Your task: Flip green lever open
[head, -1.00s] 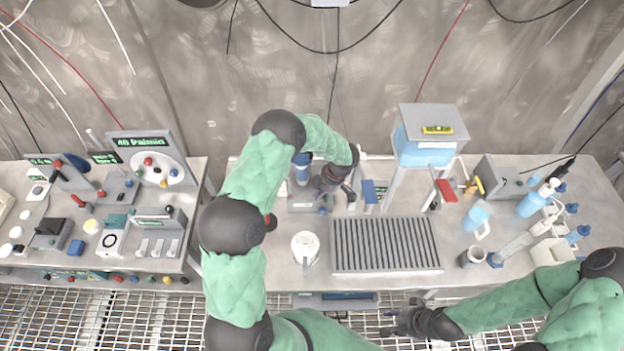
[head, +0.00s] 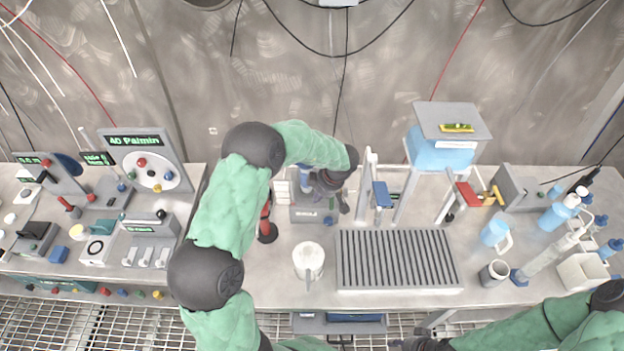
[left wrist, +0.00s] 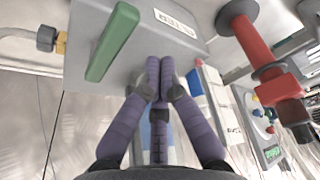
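I cannot make out the lever in the head view. My left gripper (left wrist: 160,66) has its purple fingers drawn together at the tips, with nothing seen between them. The tips are right of and below the lever in that picture, apart from it. In the head view my left gripper (head: 332,184) is over the back of the middle table. My right gripper (head: 424,344) is mostly cut off at the bottom edge.
A red handle (left wrist: 248,42) stands right of the box in the left wrist view. In the head view, a white mug (head: 308,258) and ribbed grey tray (head: 398,288) are in front. A blue-tank dispenser (head: 440,155) stands to the right. The left table (head: 190,255) holds control panels.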

